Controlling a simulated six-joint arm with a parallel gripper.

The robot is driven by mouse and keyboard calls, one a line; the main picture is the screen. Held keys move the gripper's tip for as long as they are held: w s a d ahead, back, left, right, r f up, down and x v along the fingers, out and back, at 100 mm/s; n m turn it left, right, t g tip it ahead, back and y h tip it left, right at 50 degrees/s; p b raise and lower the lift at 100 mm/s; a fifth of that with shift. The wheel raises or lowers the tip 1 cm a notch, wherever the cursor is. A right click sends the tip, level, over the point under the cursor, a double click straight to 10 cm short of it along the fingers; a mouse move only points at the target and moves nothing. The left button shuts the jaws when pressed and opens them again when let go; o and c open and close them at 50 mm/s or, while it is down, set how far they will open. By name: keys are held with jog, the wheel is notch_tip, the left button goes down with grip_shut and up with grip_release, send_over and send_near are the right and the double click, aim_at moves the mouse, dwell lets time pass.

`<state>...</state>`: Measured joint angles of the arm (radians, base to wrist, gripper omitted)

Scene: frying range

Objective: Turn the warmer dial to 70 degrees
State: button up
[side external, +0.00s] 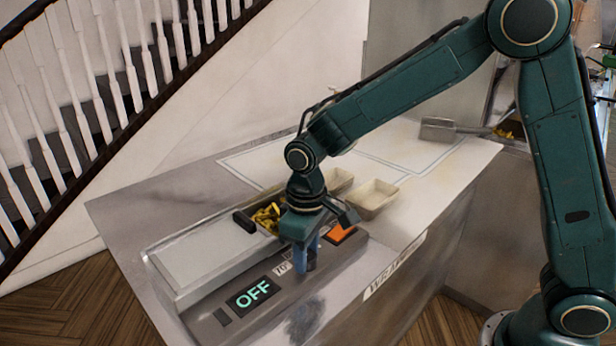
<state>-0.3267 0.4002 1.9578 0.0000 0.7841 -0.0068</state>
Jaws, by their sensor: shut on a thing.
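My gripper (306,252) points down at the control panel of the warmer (206,268), with its blue fingers shut on a dark knob, the warmer dial (311,262). The fingers and wrist hide most of the dial, so its pointer cannot be read. A "70" mark (281,268) is partly visible on the panel just left of the fingers. The warmer's display (254,292) reads "OFF" in green letters. An orange button or light (340,234) is on the panel right of the gripper.
A basket of yellow fried pieces (266,217) with a dark handle (244,221) sits behind my gripper. Two pale trays, one nearer (371,196) and one farther (338,180), stand to the right. A metal scoop (438,129) lies at the back right. The white counter middle is clear.

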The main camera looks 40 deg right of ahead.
jog(key=n, duration=0.5)
dwell(0.6)
jog(key=o, duration=1)
jog(key=shift+r, duration=0.1)
notch_tip(320, 180, up, 14)
jog(key=shift+f, duration=0.15)
